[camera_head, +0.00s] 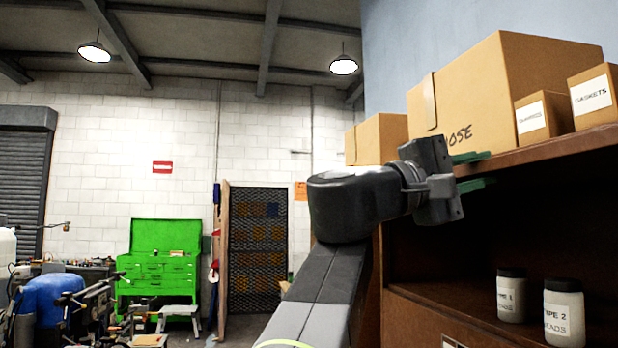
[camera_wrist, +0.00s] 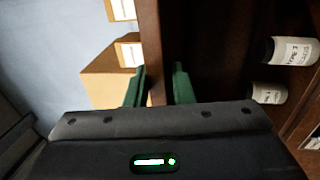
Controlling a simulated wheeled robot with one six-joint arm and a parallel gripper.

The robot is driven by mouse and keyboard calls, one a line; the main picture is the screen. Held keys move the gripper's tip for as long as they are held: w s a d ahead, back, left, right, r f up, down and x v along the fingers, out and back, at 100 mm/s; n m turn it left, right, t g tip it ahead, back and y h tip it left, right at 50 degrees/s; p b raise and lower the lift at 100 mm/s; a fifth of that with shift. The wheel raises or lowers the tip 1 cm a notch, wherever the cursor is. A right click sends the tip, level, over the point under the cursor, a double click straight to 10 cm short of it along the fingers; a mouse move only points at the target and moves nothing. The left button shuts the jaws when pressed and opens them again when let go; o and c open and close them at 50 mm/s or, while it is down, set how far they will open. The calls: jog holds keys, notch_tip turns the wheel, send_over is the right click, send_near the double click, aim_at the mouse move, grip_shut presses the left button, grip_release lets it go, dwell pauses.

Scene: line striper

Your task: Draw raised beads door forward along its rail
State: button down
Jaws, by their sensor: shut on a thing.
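A brown board (camera_head: 560,150) runs level across the top of the open cabinet bay, with boxes above it. It is the only door-like panel I see at the bay; I cannot tell the raised beads door apart from the shelf board. My gripper (camera_head: 472,171) is at the board's near left end, one green finger above and one below. In the wrist view, my gripper (camera_wrist: 158,84) is closed with the brown board edge (camera_wrist: 151,40) between its fingers. Inside the bay stand the Type 1 jar (camera_head: 511,296) and the Type 2 beads jar (camera_head: 564,314).
A large carton (camera_head: 470,85), a smaller carton (camera_head: 377,139) and two small labelled boxes (camera_head: 590,95) stand above the board. A brown lower panel (camera_head: 420,318) lies below the bay. A green tool chest (camera_head: 158,262) and a cluttered bench are far left.

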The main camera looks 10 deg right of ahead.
jog(key=shift+r, duration=0.1)
jog(key=r+v, duration=0.1)
jog(key=v, duration=0.5)
jog(key=shift+a+b, duration=0.3)
jog(key=shift+a, duration=0.3)
jog(key=shift+a+r, duration=0.1)
jog(key=shift+a, duration=0.05)
jog(key=v, duration=0.2)
jog(key=r+v, duration=0.1)
jog(key=v, duration=0.2)
jog(key=shift+a, duration=0.45)
dwell(0.3)
jog(key=c, duration=1.6)
grip_release()
jog(key=o, duration=0.4)
jog(key=shift+a, duration=0.25)
jog(key=shift+o, duration=0.4)
jog(key=shift+d, duration=0.1)
